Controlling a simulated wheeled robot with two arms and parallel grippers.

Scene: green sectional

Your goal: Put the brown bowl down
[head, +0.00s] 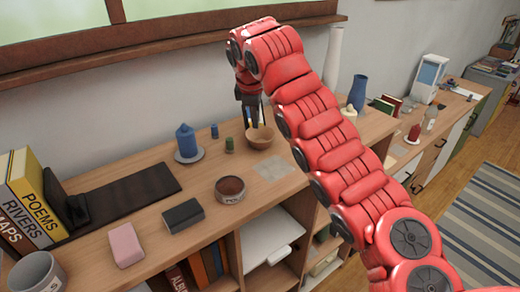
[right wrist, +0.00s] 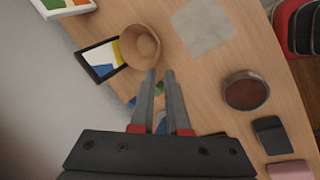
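The brown bowl (head: 260,138) appears to rest upright on the wooden shelf top (head: 285,185), near the wall. In the right wrist view the bowl (right wrist: 133,46) lies just beyond my fingertips, beside a picture frame. My right gripper (head: 251,116) points down just above and behind the bowl in the head view. My left gripper is not in view.
A dark-filled round bowl (head: 230,190), a black block (head: 184,215) and a pink block (head: 126,245) stand nearer the front. A blue candle (head: 187,141) and a small green item (head: 229,145) are left of the bowl. A flat grey square (head: 272,168) lies in front of it.

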